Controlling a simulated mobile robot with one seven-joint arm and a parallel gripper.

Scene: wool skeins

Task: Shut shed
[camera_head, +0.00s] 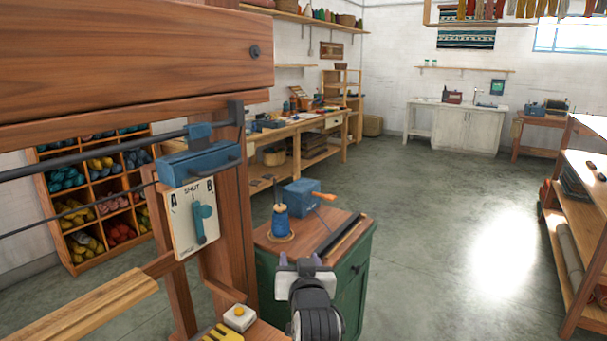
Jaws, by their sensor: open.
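A pale plate (185,222) marked A, SHUT and B is fixed to the wooden loom frame (237,240) at left. SHUT stands at the top middle, A at the left and B at the right. A teal lever (203,222) sits on the plate, right of its middle, with its long part running roughly up and down. I cannot tell clearly which mark it points at. My gripper (301,265) is open and empty, low in the middle of the view, right of the plate and apart from it.
A green cabinet (354,275) stands behind my gripper, carrying a blue yarn cone (280,222) and a blue cranked box (300,197). A blue block (199,163) on a dark rail is above the plate. Open floor (440,210) lies to the right, before a wooden shelf (590,235).

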